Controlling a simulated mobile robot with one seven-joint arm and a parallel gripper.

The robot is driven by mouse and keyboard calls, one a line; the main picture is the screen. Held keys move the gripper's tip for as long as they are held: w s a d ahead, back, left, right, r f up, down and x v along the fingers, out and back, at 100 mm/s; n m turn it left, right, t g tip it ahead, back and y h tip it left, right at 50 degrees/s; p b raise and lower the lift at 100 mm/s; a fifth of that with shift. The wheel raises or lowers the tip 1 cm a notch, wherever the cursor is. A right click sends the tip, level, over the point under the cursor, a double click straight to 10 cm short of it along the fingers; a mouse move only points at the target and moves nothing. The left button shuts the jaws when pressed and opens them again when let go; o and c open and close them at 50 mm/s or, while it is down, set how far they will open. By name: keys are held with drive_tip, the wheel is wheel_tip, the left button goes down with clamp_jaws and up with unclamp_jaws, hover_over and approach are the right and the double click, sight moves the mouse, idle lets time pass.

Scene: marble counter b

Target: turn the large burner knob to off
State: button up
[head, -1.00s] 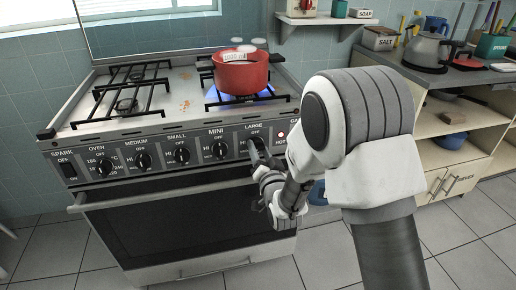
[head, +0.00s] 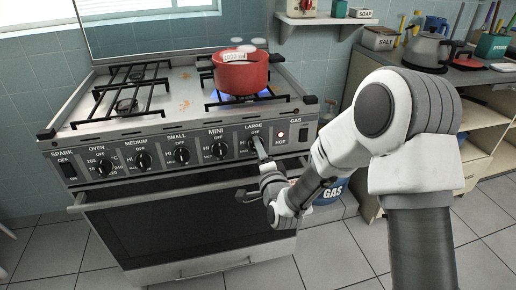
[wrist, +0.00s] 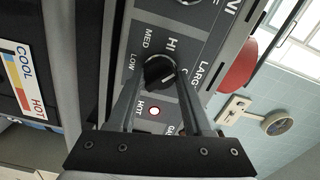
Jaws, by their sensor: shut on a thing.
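The large burner knob (wrist: 160,72) is black and round, on the stove's grey front panel below the word LARGE. In the head view my gripper (head: 258,146) reaches it from below and mostly hides it. In the wrist view the two fingers of my gripper (wrist: 158,78) are on either side of the knob, shut on it. A short pale mark shows on the knob's face; which label it points to is unclear. HI, MED and LOW are readable around it. A blue flame (head: 216,97) burns under the red pot (head: 241,72).
Several other knobs, such as the mini knob (head: 219,149), line the panel to the left. A red HOT light (head: 281,134) glows to the right. The oven handle (head: 150,196) runs below. A blue gas bottle (head: 332,190) stands right of the stove.

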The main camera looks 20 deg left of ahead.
drive_tip(key=shift+a+m, duration=0.1)
drive_tip(key=shift+m, duration=1.1)
drive_tip(key=m, duration=0.2)
drive_tip(key=shift+m, duration=0.4)
drive_tip(key=o, duration=1)
drive_tip(key=n, duration=1.5)
drive_tip(key=shift+n, duration=0.3)
